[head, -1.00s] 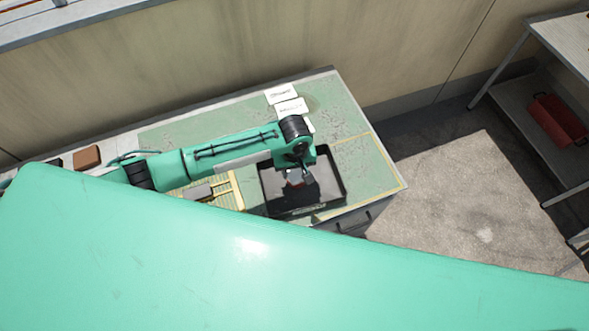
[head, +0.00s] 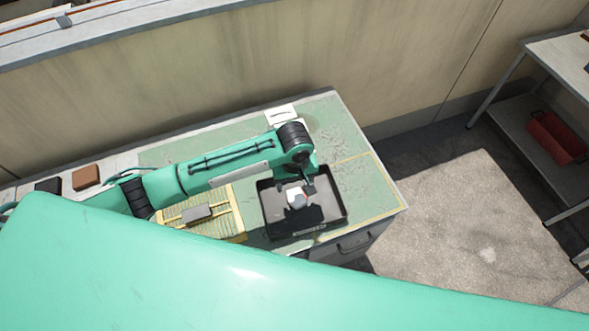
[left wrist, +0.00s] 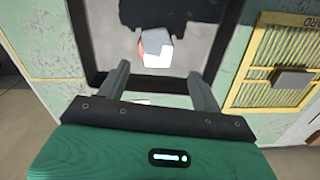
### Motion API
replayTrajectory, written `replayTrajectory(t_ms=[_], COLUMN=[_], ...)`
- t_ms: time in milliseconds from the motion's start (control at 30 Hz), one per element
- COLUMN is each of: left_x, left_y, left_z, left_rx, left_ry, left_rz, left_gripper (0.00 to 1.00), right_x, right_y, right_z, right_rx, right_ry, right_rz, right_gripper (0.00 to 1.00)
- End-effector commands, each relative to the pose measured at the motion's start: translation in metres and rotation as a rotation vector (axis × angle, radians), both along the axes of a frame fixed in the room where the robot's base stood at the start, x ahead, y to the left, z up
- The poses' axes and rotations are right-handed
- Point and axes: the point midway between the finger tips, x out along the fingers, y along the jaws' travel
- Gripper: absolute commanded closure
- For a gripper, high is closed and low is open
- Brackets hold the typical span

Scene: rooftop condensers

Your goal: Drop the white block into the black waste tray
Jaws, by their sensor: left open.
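The black waste tray (head: 333,223) stands on the green-topped bench, left of the yellow border line. The white block (head: 297,199), with a reddish side, shows inside the tray's outline. In the left wrist view the white block (left wrist: 157,52) lies beyond my fingertips, over the grey tray floor and apart from both fingers. The tray's dark rim (left wrist: 82,45) frames it there. My left gripper (left wrist: 158,80) is open and empty above the tray's edge; in the head view the left gripper (head: 303,190) is partly hidden by its own wrist. My right gripper is not in view.
A yellow slatted rack (head: 228,222) with a grey block (head: 197,213) stands left of the tray. Brown (head: 86,177) and black (head: 47,186) blocks sit at the bench's left end. White cards (head: 283,112) lie behind. A shelf with a red bin (head: 556,138) stands far right.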

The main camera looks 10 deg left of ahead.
Motion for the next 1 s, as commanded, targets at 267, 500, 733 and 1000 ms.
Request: replayTrajectory(t_ms=[267,500,733,1000], left_x=[0.001,0.0,0.0,0.0], left_y=[-0.001,0.0,0.0,0.0], left_z=[0.061,0.087,0.09,0.09], left_rx=[-0.002,0.0,0.0,0.001], left_ry=[-0.004,0.0,0.0,0.0], left_rz=[-0.002,-0.001,-0.001,-0.001], left_gripper=[0.33,0.33,0.33,0.33], right_x=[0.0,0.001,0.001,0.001], right_y=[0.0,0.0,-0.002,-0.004], right_z=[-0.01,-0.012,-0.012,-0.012], right_rx=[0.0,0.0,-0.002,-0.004], right_ry=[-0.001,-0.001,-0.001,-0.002], right_rz=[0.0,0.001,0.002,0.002], right_gripper=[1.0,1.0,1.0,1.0])
